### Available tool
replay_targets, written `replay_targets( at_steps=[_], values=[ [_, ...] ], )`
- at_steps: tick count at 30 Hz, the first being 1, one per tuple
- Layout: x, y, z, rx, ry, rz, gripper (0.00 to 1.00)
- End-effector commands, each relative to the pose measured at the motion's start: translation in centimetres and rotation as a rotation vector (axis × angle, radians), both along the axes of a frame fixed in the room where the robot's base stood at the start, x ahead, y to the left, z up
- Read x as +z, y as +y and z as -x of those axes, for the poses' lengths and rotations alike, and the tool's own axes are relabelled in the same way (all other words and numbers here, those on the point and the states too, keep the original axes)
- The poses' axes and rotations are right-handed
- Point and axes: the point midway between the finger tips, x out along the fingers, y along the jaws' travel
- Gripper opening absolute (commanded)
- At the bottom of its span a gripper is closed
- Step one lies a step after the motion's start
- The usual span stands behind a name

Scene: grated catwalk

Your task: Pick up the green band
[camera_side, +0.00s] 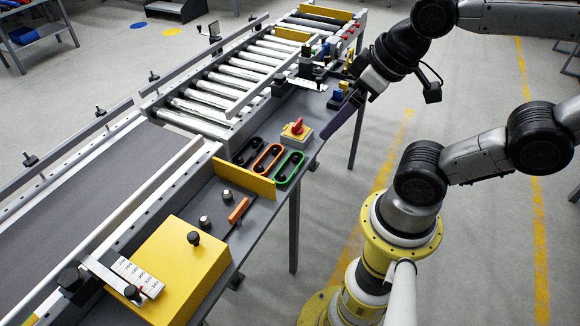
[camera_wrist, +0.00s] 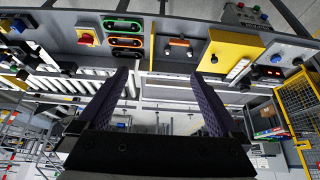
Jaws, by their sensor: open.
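The green band (camera_side: 282,186) is a long oval loop lying around two dark pegs on the grey bench ledge. It is the rightmost of three bands in the side view, and it also shows at the top of the wrist view (camera_wrist: 122,30). My gripper (camera_side: 338,122) has dark purple fingers and hangs up and to the right of the bands in the side view, apart from them. In the wrist view its two fingers (camera_wrist: 160,74) are spread wide with nothing between them.
An orange band (camera_side: 259,170) and a black band lie beside the green one. A red knob on a yellow box (camera_side: 297,131) stands close behind the bands. A yellow upright plate (camera_side: 243,180) stands to their left. Rollers and a belt run along the bench.

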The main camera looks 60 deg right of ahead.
Motion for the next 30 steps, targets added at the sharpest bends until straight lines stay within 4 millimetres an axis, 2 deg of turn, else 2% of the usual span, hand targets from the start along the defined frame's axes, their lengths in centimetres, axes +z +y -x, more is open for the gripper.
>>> replay_targets(
  at_steps=[8, 12, 23, 26, 30],
  values=[
    [0.0, 0.0, 0.0, 0.0, 0.0, 0.0, 1.0],
    [0.0, 0.0, 0.0, 0.0, 0.0, 0.0, 0.78],
    [0.0, 0.0, 0.0, -0.03, -0.002, -0.016, 0.78],
    [0.4, 0.0, -0.4, -0.108, -0.021, -0.059, 0.78],
    [2.1, 0.0, -2.4, -0.271, -0.069, -0.157, 0.78]
  ],
)
